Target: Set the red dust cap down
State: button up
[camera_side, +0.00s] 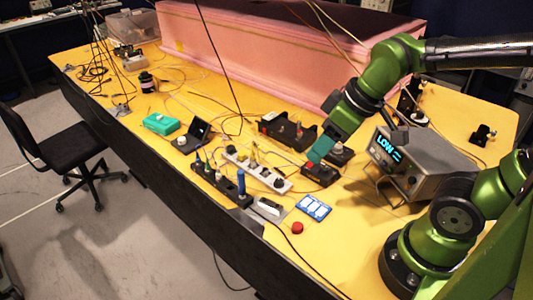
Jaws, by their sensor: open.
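The red dust cap (297,228) sits on the yellow table near its front edge, just below the blue-and-white card. Nothing touches it. My gripper (319,152) is higher in the picture, over the black boxes at mid-table, well apart from the cap. It points down and to the left, and its teal end shows. It is open, and I see nothing held in it. The fingertips are small, and the gap between them is hard to make out.
A blue-and-white card (313,207), a white power strip (257,170) and black boxes (287,131) crowd the middle. A grey instrument reading "LOW" (411,160) stands at right. Loose cables cross the table. Bare yellow surface (335,245) lies right of the cap.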

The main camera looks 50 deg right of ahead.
jog(key=r+m, duration=0.1)
jog(key=m, duration=0.1)
jog(key=s+d+r+m+t, duration=0.1)
jog(key=m, duration=0.1)
jog(key=r+m+t, duration=0.1)
jog(key=m, duration=0.1)
jog(key=shift+s+d+r+y, duration=0.1)
jog(key=shift+s+d+y, duration=0.1)
jog(key=shift+y, duration=0.1)
